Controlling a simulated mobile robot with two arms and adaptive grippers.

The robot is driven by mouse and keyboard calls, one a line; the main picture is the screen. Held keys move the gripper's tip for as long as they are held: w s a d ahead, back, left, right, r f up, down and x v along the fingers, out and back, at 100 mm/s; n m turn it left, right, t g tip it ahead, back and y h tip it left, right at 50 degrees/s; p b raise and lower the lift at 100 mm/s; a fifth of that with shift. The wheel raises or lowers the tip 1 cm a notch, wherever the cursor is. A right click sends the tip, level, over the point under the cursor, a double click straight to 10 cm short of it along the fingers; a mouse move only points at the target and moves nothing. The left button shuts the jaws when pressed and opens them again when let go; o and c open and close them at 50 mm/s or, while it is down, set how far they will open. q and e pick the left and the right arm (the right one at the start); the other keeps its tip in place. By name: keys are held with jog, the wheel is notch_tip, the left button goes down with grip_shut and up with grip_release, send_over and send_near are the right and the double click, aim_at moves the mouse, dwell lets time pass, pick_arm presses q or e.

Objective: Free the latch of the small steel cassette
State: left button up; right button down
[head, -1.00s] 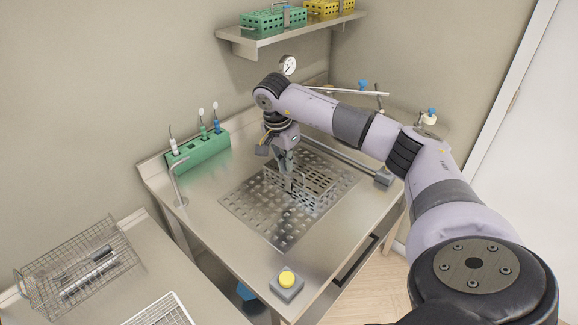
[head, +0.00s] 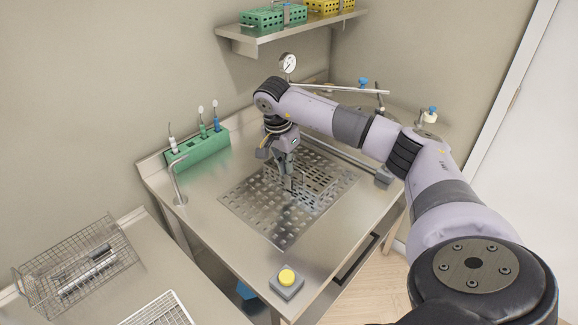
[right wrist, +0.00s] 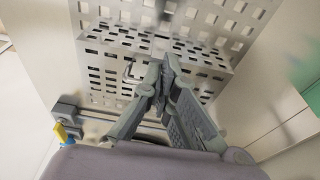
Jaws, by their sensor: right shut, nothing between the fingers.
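The small steel cassette (head: 318,182), a perforated metal box, sits on the perforated drain panel (head: 252,207) of the steel table. In the right wrist view its slotted wall (right wrist: 108,62) lies just beyond my fingers. A small bent wire piece (right wrist: 130,74) shows against that wall, left of the fingertips; I cannot tell whether it is the latch or how it stands. My right gripper (head: 289,187) is shut and empty, pointing down at the cassette's near left side. Its fingertips (right wrist: 161,64) meet close to the wall; contact is unclear. My left gripper is not in view.
A green holder (head: 198,150) with brushes and a thin spout stand at the table's left edge. A yellow button (head: 287,277) is at the front corner. A wire basket (head: 78,268) stands on the left bench. A shelf (head: 290,33) with green and yellow racks hangs above.

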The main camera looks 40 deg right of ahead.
jog(key=shift+f, duration=0.35)
jog(key=shift+a, duration=0.35)
jog(key=shift+s+a+f, duration=0.2)
jog(key=shift+a+f, duration=0.15)
jog(key=shift+a, duration=0.2)
dwell(0.9)
jog(key=shift+a, duration=0.25)
jog(key=shift+a+r+p, duration=0.2)
jog(key=shift+a+p, duration=0.2)
jog(key=shift+a, duration=0.2)
notch_tip(320, 180, up, 6)
jog(key=a+p, duration=0.2)
jog(key=p, duration=0.2)
